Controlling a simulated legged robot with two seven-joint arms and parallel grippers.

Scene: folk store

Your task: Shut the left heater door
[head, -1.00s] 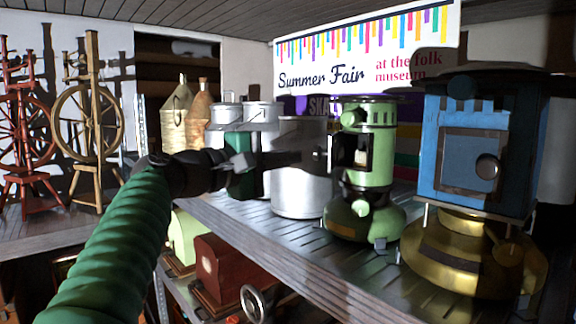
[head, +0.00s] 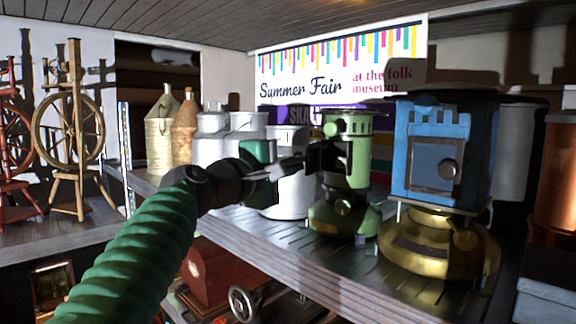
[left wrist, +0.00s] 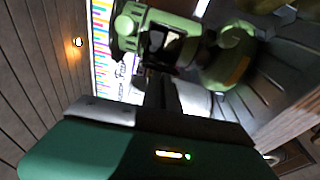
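The left heater (head: 358,177) is light green with a darker round base and stands on the shelf. Its small dark door (head: 329,156) stands open on the left side of the body. In the left wrist view the green heater (left wrist: 182,22) lies sideways at the top. My left gripper (head: 300,161) points right, with its fingertips close to the left of the door; I cannot tell whether they touch it. In the left wrist view its dark fingers (left wrist: 162,92) are together with nothing visible between them. My right gripper is not in view.
A blue heater (head: 425,150) on a brass base stands right of the green one. Metal milk cans (head: 291,195) stand behind my left gripper. The shelf (head: 300,250) is clear in front of the heaters. A copper cylinder (head: 556,175) is at the far right.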

